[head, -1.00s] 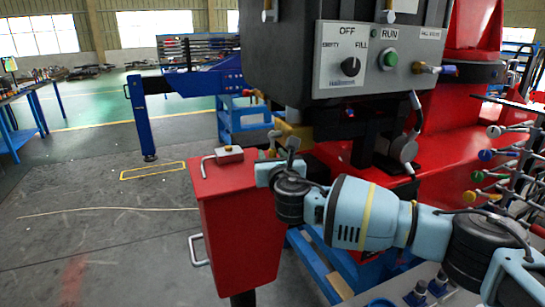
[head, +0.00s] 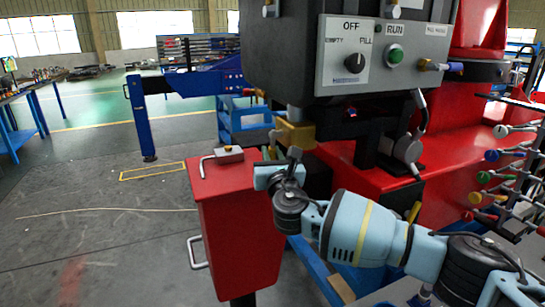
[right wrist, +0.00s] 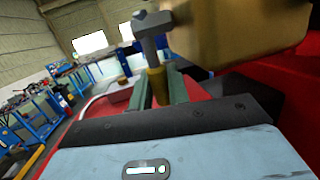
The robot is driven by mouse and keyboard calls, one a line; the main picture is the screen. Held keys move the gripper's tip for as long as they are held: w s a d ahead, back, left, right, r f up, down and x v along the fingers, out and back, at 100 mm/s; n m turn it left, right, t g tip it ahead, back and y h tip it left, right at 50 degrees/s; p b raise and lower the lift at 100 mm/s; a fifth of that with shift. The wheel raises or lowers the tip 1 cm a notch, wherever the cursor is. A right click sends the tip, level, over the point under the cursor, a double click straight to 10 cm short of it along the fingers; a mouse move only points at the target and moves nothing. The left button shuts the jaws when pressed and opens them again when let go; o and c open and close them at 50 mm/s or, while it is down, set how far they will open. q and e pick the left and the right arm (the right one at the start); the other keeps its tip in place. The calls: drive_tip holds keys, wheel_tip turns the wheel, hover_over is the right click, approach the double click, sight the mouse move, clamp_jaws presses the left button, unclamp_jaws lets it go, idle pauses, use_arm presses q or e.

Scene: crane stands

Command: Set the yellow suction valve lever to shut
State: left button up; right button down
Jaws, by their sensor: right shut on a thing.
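The yellow suction valve lever (right wrist: 157,84) shows in the right wrist view as a short yellow grip below a grey metal stem (right wrist: 151,30). It stands between the two green fingers of my right gripper (right wrist: 160,88), which is shut on it. The brass-coloured valve body (right wrist: 235,32) is just right of the stem. In the head view the brass valve body (head: 296,134) sits under the control box, and my right gripper (head: 288,163) is just below it. There the gripper and wrist hide most of the lever. My left gripper is not in view.
A red cabinet (head: 240,225) with a bent handle on top stands close left of the gripper. The dark control box (head: 350,50) hangs above. Red machinery (head: 365,165) and a rack of coloured-knob levers (head: 490,175) are at right. Open floor lies left.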

drive_tip(key=shift+w+t, duration=0.2)
drive_tip(key=shift+t, duration=0.2)
drive_tip(key=c, duration=1.4)
unclamp_jaws()
drive_tip(key=shift+p+v, duration=0.3)
drive_tip(key=shift+v, duration=3.65)
